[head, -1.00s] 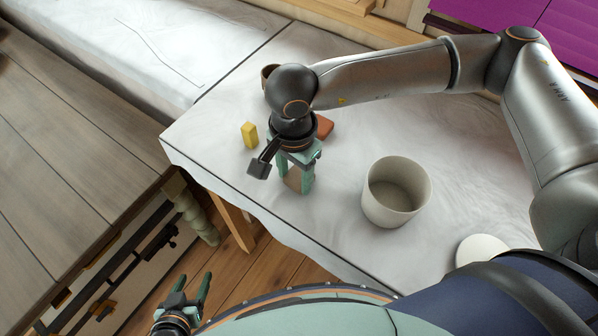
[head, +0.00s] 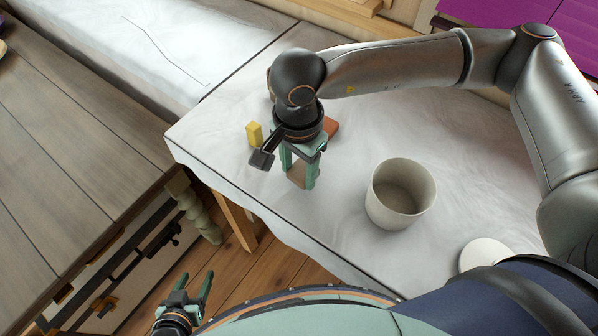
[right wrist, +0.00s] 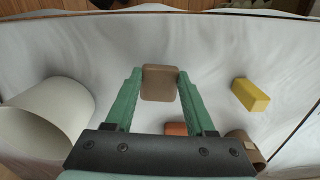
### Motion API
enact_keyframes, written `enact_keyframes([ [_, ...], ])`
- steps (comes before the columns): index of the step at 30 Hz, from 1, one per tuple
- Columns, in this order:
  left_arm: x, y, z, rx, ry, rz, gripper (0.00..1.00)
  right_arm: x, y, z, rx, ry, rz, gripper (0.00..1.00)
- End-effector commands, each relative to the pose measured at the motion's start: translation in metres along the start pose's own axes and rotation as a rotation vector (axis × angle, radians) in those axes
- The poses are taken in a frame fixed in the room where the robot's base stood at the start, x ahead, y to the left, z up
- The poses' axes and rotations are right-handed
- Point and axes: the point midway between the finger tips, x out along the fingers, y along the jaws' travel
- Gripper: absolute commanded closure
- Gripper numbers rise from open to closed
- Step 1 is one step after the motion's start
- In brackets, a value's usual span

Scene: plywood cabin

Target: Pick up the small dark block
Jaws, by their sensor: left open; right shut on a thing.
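A small brown block (head: 297,174) is between the fingers of my right gripper (head: 300,184), over the white-covered table near its front edge. In the right wrist view the block (right wrist: 160,83) shows between both green fingertips (right wrist: 158,85), which are shut on it. Whether the block touches the table is hard to tell. My left gripper (head: 196,282) is open and empty, low in front of the table, over the floor.
A yellow block (head: 254,134) stands left of my right gripper and an orange-red block (head: 332,128) lies behind it. A pale bucket (head: 400,194) and a white disc (head: 484,254) are to the right. A brown round object (right wrist: 246,150) shows in the wrist view.

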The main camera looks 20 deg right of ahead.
Motion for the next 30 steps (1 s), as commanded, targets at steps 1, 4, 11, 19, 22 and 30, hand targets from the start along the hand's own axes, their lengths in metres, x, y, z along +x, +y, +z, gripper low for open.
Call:
enact_keyframes([
  [1, 0.001, 0.0, 0.001, 0.0, 0.0, 0.0, 0.4, -0.009, -0.001, 0.0, -0.002, 0.001, -0.006, 1.0],
  [4, 0.005, 0.0, 0.005, 0.0, 0.001, 0.0, 0.4, -0.026, 0.004, 0.015, -0.009, 0.0, -0.007, 1.0],
  [11, 0.013, -0.001, 0.014, 0.0, 0.001, 0.0, 0.4, -0.073, 0.022, 0.061, -0.013, 0.001, -0.006, 1.0],
  [19, 0.021, -0.002, 0.022, 0.0, 0.001, 0.0, 0.4, -0.099, 0.043, 0.113, -0.008, 0.003, -0.003, 1.0],
  [22, 0.022, -0.002, 0.023, 0.0, 0.001, 0.0, 0.4, -0.104, 0.046, 0.123, -0.004, 0.001, -0.003, 1.0],
  [30, 0.022, -0.002, 0.024, 0.0, 0.001, 0.0, 0.4, -0.109, 0.05, 0.131, 0.001, 0.001, -0.001, 1.0],
])
